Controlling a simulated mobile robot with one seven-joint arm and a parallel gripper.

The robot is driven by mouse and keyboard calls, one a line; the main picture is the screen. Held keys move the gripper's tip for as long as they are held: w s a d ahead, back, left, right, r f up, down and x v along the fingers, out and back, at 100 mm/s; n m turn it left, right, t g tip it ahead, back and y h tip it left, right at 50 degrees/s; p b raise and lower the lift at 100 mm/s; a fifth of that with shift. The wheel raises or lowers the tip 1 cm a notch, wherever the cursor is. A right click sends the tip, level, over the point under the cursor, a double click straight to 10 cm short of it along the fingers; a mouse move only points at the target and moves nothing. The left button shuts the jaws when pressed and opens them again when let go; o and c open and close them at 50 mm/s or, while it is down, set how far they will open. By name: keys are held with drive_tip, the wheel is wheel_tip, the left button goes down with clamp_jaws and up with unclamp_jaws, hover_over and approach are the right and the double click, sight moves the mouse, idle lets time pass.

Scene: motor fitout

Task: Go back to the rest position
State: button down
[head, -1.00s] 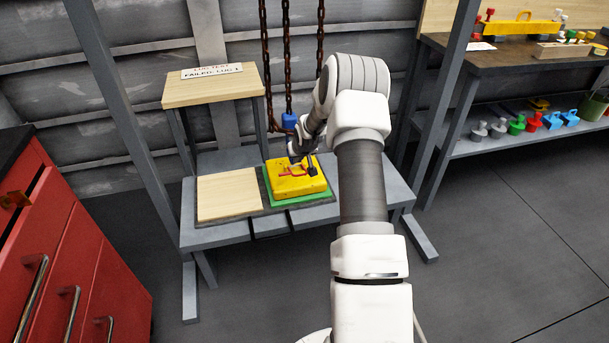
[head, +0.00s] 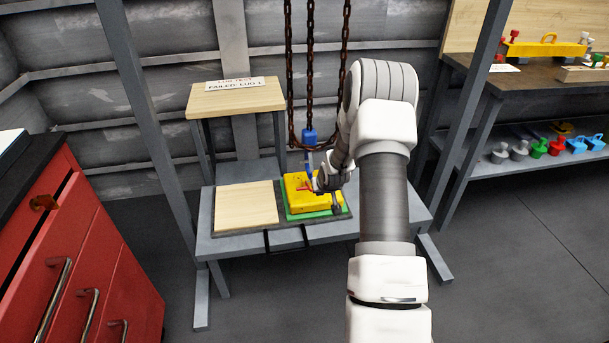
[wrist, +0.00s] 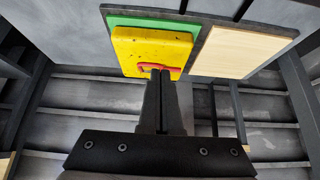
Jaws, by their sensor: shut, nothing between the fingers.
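My gripper (head: 318,186) is at the end of my outstretched arm, by the yellow block on the low grey bench (head: 345,228). In the wrist view my gripper (wrist: 162,74) has its two dark fingers together, with nothing seen between them. The yellow block (head: 299,197) lies on a green pad (head: 306,216), and my gripper hides part of its right side. The block also shows in the wrist view (wrist: 140,45), with a red part (wrist: 160,67) on its face just beyond the fingertips. I cannot tell whether the fingertips touch it.
A blue piece (head: 310,136) and rusty chains (head: 287,75) hang just behind the block. Grey posts (head: 152,120) flank the bench. A pale wooden board (head: 246,206) lies left of the block. A red cabinet (head: 85,240) stands left, a shelf (head: 497,172) right. Open floor lies between.

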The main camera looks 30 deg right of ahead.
drive_tip(key=s+a+r+n, duration=0.1)
drive_tip(key=s+a+r, duration=0.25)
drive_tip(key=r, duration=0.45)
drive_tip(key=s+a+r, duration=0.2)
drive_tip(key=a+r, duration=0.3)
drive_tip(key=r, duration=0.4)
drive_tip(key=s+a+r+n, duration=0.1)
drive_tip(key=s+a+r, duration=0.25)
drive_tip(key=r, duration=0.45)
drive_tip(key=s+a+r+y, duration=0.1)
drive_tip(key=s+a+r, duration=0.25)
drive_tip(key=s, duration=0.45)
drive_tip(key=s+a+r+n+g, duration=0.1)
drive_tip(key=s+a+r, duration=0.1)
drive_tip(key=s+a, duration=0.45)
drive_tip(key=s+a+r+y, duration=0.1)
drive_tip(key=s+a+r, duration=0.2)
drive_tip(key=s, duration=0.7)
wheel_tip(320, 180, up, 19)
drive_tip(key=p, duration=1.8)
drive_tip(key=shift+p, duration=0.3)
